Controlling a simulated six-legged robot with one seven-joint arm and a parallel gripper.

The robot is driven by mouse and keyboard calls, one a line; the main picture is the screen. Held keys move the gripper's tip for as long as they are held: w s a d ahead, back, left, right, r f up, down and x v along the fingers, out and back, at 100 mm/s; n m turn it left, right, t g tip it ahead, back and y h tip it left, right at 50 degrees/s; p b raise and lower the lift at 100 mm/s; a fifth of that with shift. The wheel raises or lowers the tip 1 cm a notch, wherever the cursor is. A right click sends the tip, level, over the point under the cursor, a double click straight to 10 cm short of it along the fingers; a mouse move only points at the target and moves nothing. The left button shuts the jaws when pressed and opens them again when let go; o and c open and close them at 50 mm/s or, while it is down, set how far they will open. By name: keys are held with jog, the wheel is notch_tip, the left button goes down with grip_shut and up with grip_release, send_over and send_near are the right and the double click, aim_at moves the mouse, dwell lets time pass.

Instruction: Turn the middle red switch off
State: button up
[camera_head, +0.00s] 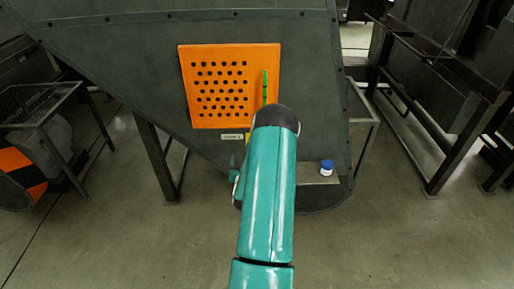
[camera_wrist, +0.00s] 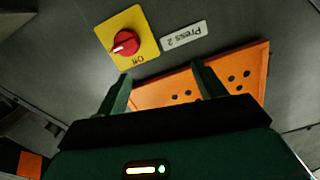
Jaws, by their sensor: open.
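One red rotary switch (camera_wrist: 126,42) on a yellow plate (camera_wrist: 106,31) shows in the wrist view, on the dark grey machine wall. Its white mark points to the lower left in that view. The word "Off" appears upside down on the plate's lower right. A label reading "Press 2" (camera_wrist: 184,36), also upside down, is beside the plate. My gripper (camera_wrist: 162,70) is open and empty, its two green fingers apart, with the left fingertip just below the plate. In the head view my teal arm hides the switch and most of the gripper.
A perforated orange panel (camera_head: 222,86) is on the machine wall (camera_head: 120,45), beside the label. A small white jar with a blue lid (camera_head: 326,168) stands on a ledge at the right. Metal-framed stands flank the machine; the front floor (camera_head: 140,245) is clear.

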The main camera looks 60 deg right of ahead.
jog(key=s+d+f+m+g+h, duration=0.1)
jog(key=s+f+m+g+h, duration=0.15)
jog(key=s, duration=0.25)
jog(key=shift+n+t+y, duration=0.45)
jog(key=x, duration=1.4)
jog(key=shift+w+a+f, duration=0.1)
jog(key=shift+f, duration=0.2)
jog(key=c, duration=0.9)
